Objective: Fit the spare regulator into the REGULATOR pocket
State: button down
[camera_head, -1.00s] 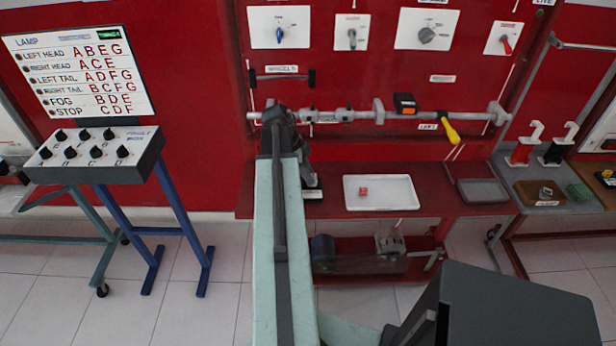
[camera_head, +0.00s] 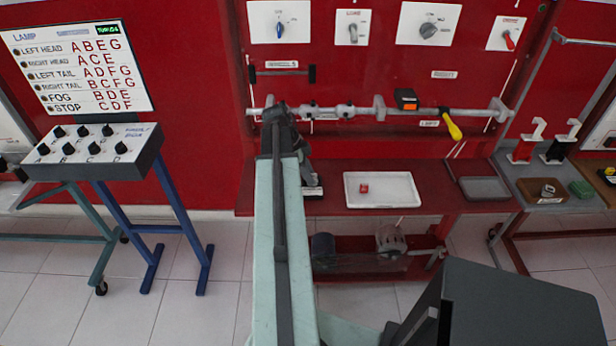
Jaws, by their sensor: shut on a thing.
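My arm reaches forward to the red bench, and its dark wrist (camera_head: 281,118) is in front of the red panel. My gripper (camera_head: 306,168) is mostly hidden behind the arm's end, low over the bench's left part. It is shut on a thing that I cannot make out. A dark part with a white label (camera_head: 312,191) shows on the bench just right of the arm; I cannot tell if it is the REGULATOR pocket. I cannot pick out the spare regulator.
A white tray (camera_head: 400,203) with a small red cube (camera_head: 364,188) stands right of my arm. A grey tray (camera_head: 484,197) lies further right. A grey rail (camera_head: 350,112) with a yellow-handled tool (camera_head: 452,128) crosses the panel. A lamp switch stand (camera_head: 90,165) is at left.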

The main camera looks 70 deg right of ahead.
jog(key=c, duration=1)
grip_release()
jog(key=o, duration=0.5)
jog(key=shift+w, duration=0.1)
notch_tip(320, 180, up, 8)
jog(key=p, duration=0.8)
jog(key=shift+r, duration=0.1)
